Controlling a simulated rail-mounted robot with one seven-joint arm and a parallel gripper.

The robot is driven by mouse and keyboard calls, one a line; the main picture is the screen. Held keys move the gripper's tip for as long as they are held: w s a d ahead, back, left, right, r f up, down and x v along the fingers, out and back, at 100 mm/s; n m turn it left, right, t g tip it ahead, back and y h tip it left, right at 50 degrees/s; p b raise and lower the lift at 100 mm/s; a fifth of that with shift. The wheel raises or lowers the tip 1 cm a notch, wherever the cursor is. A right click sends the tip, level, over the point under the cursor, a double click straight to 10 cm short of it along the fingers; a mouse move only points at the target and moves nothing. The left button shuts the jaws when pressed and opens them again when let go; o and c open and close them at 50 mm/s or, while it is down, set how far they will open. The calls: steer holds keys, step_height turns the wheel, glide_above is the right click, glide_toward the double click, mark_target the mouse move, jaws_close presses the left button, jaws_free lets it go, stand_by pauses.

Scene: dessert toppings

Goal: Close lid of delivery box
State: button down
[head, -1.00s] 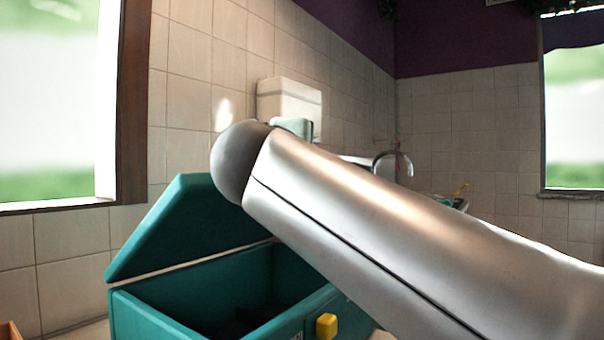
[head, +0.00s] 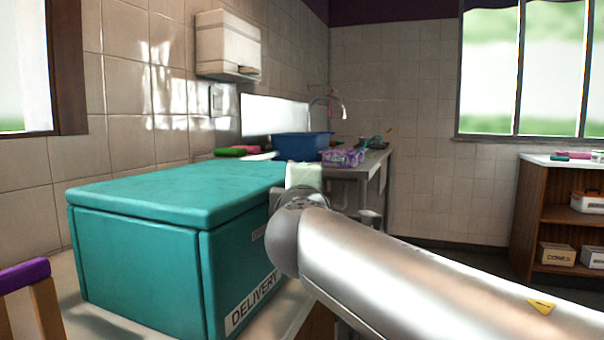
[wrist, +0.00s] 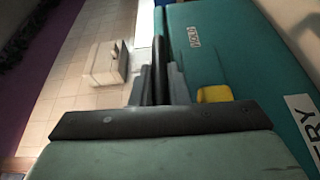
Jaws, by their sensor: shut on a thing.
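The teal delivery box (head: 135,262) stands at the left in the head view. Its lid (head: 175,192) lies flat across the top, and the inside is hidden. A white DELIVERY label (head: 252,302) is low on its front, and a yellow latch (wrist: 214,94) shows in the wrist view. The contact itself is dark in the wrist view. In the head view my arm hides the fingers at the box's right side.
A purple-topped wooden piece (head: 27,275) stands close at the left. A blue basin (head: 302,146) and a purple packet (head: 343,157) sit by the sink behind. A wooden shelf (head: 528,212) stands far right. Floor between sink and shelf looks clear.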

steer(key=shift+a+f, duration=0.25)
steer(key=shift+f, duration=0.3)
steer(key=c, duration=1.7)
jaws_free()
steer(key=shift+r, duration=0.1)
